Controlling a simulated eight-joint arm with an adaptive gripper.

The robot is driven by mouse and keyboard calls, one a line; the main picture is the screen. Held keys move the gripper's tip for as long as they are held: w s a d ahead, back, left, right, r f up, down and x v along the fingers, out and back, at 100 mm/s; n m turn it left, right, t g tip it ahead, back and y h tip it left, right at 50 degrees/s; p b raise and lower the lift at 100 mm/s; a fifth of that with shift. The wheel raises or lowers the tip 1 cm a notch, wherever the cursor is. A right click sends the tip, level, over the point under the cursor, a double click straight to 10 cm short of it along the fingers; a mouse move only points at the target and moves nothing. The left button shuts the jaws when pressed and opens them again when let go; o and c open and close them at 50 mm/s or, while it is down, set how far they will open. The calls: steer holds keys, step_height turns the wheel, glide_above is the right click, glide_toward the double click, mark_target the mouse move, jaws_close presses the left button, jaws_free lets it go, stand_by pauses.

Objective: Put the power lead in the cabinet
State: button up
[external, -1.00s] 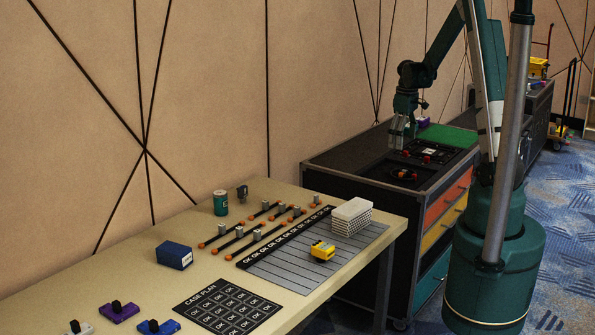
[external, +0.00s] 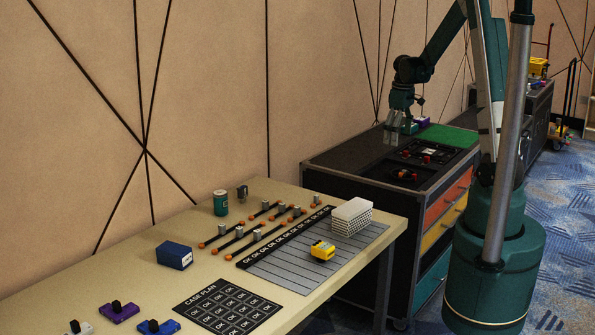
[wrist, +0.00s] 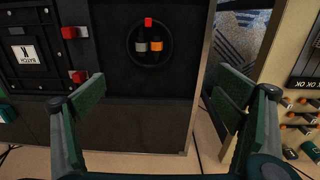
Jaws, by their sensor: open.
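I cannot tell for certain which thing is the power lead. A round recess (wrist: 150,42) in the black cabinet top holds a dark item with grey and orange ends (wrist: 157,46) and a red block; it also shows in the external view (external: 404,175). The black cabinet (external: 345,192) has orange (external: 441,208), yellow and teal drawers, which look shut. My gripper (external: 394,139) is over the far left part of the cabinet top. In the wrist view my gripper (wrist: 158,82) is open, with nothing between its fingers; the recess lies beyond the fingertips.
A panel with red latches (wrist: 72,32) and a green mat (external: 448,135) are on the cabinet top. The nearer table (external: 225,262) holds several black rods with orange ends, a white stack (external: 351,216), a yellow device (external: 322,251) and a blue box (external: 174,255).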

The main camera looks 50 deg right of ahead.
steer(key=a+r+t, duration=0.1)
steer(key=a+r, duration=0.4)
steer(key=a, duration=0.3)
steer(key=s+a+r+t+h, duration=0.1)
steer(key=a+r, duration=0.3)
steer(key=a, duration=0.3)
steer(key=a+r+t, duration=0.1)
steer(key=a+r, duration=0.4)
steer(key=a, duration=0.3)
steer(key=s+a+r+t, duration=0.2)
steer(key=s+a, duration=0.4)
steer(key=a, duration=0.4)
steer(key=s+a+r+t+y, duration=0.1)
steer(key=s+a, duration=0.5)
steer(key=a, duration=0.5)
steer(key=shift+s+r+t, duration=0.3)
steer(key=shift+r+t, duration=0.05)
steer(key=shift+t, duration=0.05)
